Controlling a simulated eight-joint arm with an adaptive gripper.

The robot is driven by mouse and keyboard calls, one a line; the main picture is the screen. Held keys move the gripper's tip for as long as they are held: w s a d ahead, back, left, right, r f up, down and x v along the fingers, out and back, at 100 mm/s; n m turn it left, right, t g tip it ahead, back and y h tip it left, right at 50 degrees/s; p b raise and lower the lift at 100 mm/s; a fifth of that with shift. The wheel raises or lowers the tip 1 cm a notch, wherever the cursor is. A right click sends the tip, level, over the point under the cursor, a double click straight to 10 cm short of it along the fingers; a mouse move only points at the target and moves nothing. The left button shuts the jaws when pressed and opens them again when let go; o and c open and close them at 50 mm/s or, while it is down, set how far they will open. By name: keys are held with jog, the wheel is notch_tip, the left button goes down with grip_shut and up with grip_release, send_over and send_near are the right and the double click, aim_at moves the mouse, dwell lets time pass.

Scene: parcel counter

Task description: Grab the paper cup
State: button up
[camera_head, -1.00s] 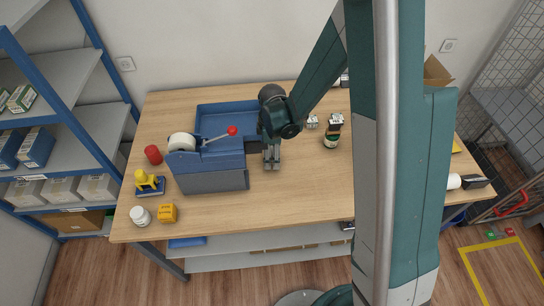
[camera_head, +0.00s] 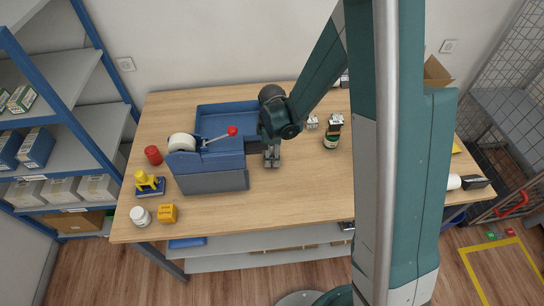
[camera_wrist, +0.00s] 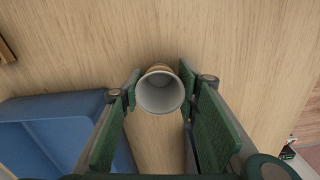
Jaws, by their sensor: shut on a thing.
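The paper cup (camera_wrist: 160,95) is in the wrist view, seen into its open, pale-grey mouth, with a tan outer edge. My gripper (camera_wrist: 159,82) has its green-padded fingers on either side of the cup, closed on it. In the head view my gripper (camera_head: 271,160) points down over the wooden table, just right of the blue dispenser. The cup cannot be made out in the head view. I cannot tell whether it still touches the table.
A blue tape dispenser (camera_head: 208,180) with a red-tipped lever stands close left of my gripper, in front of a blue tray (camera_head: 225,110). A red can (camera_head: 153,155), white jar (camera_head: 140,216) and yellow block (camera_head: 168,214) are at left. The front-middle table is clear.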

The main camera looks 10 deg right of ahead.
notch_tip(320, 180, up, 18)
dwell(1.1)
